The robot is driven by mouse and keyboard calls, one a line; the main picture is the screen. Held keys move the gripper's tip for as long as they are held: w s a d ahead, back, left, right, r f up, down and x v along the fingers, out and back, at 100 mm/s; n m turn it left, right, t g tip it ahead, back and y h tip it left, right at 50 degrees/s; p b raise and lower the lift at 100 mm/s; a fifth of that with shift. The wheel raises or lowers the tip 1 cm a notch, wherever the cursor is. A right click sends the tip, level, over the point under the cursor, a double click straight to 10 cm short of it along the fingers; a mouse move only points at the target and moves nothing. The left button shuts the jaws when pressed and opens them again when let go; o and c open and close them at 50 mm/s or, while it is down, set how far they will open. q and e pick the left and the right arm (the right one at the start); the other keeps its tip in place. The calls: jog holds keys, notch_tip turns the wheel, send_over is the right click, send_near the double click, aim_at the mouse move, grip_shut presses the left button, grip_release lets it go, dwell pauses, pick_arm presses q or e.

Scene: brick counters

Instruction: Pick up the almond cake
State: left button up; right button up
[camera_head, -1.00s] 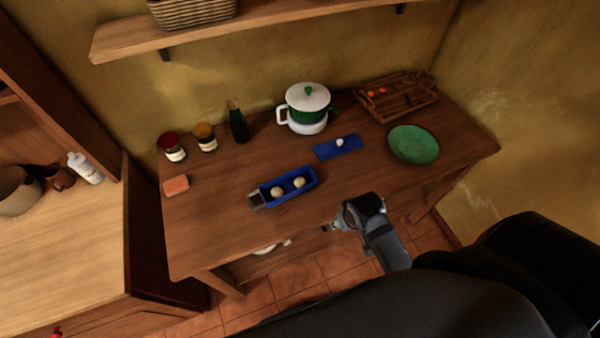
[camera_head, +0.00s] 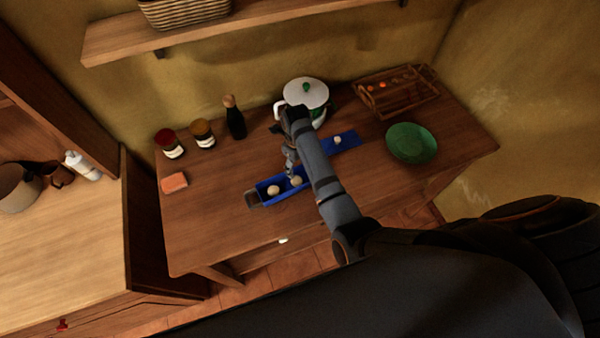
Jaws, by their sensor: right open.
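A long blue tray (camera_head: 284,197) lies on the wooden table and holds two small round pale cakes. The left round cake (camera_head: 273,190) is in clear view. The right round cake (camera_head: 297,181) is just below my right gripper (camera_head: 292,170). The frames do not show clearly which of them is the almond cake. My right gripper is open and points down over the tray; its fingers are small and dark, and I cannot tell whether they touch the right cake. My left gripper is not in view.
A white-and-green pot (camera_head: 305,92) stands behind my arm. Jars (camera_head: 169,146), a dark bottle (camera_head: 235,120) and an orange block (camera_head: 174,183) are left.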

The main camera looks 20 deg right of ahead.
aim_at(297, 180)
jog(key=shift+m, duration=0.7)
jog(key=f, duration=0.2)
jog(key=f+b, duration=0.1)
jog(key=f, duration=0.1)
jog(key=shift+w+a, duration=0.15)
jog(key=shift+w, duration=0.25)
jog(key=shift+w+f, duration=0.1)
jog(key=shift+f, duration=0.3)
jog(key=shift+w+d+f, duration=0.15)
jog(key=shift+d, duration=0.05)
jog(key=shift+d+f+b, duration=0.1)
jog(key=shift+f+b, duration=0.85)
jog(key=shift+b, duration=0.2)
notch_tip(297, 180, down, 3)
jog(key=b, duration=0.4)
jog(key=shift+f, duration=0.2)
jog(key=shift+r, duration=0.1)
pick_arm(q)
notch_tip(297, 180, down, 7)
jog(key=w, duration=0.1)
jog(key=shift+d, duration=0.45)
pick_arm(e)
jog(key=c, duration=0.7)
